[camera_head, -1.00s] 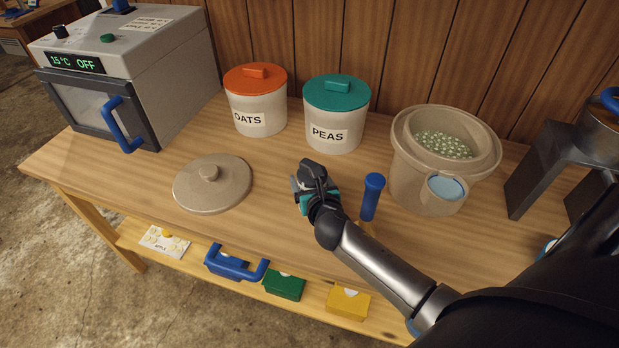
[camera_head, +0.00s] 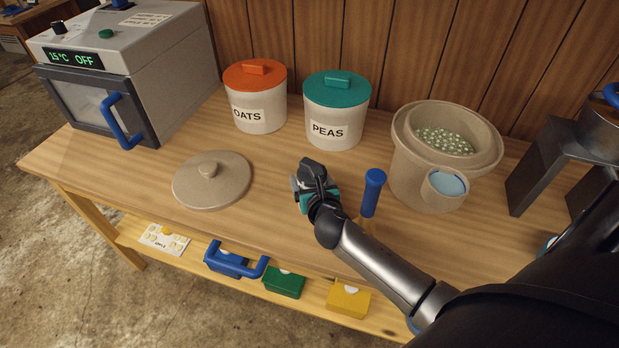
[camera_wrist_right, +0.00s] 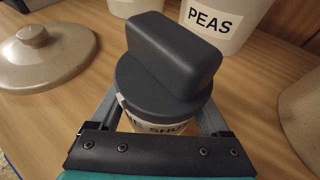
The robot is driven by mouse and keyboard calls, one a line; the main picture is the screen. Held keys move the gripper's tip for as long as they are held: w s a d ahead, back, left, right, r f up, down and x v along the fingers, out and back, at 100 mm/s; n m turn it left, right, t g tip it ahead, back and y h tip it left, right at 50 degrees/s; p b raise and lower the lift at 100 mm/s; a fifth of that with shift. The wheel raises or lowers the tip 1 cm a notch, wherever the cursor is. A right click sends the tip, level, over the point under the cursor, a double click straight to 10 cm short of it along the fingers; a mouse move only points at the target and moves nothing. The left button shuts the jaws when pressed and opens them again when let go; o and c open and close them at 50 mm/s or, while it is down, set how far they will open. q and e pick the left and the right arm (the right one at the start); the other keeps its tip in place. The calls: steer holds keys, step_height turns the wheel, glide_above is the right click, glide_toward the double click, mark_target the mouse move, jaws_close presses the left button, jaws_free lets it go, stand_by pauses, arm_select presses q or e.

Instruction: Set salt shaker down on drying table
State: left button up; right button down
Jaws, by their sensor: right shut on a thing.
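My right gripper (camera_head: 298,190) is over the wooden table (camera_head: 120,168), between the stone-coloured lid and the blue-handled tool. In the right wrist view, its fingers are shut on the salt shaker (camera_wrist_right: 165,75), which has a round dark grey top with a thick raised bar. A white label with partly hidden lettering shows below the top. The shaker's lower part is hidden by the gripper, so I cannot tell whether it touches the table. In the head view the shaker is mostly hidden by the gripper. My left gripper is not in view.
A stone-coloured lid (camera_head: 212,185) lies to the left. Behind stand the OATS jar (camera_head: 257,112) and the PEAS jar (camera_head: 335,125). The blue-handled tool (camera_head: 372,195) and a crock of peas (camera_head: 420,180) are on the right. A grey oven (camera_head: 175,75) stands at the far left.

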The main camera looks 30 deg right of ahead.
jaws_free()
steer(key=shift+f, duration=0.15)
steer(key=p+v, duration=0.3)
steer(key=v, duration=1.2)
steer(key=shift+s, duration=0.15)
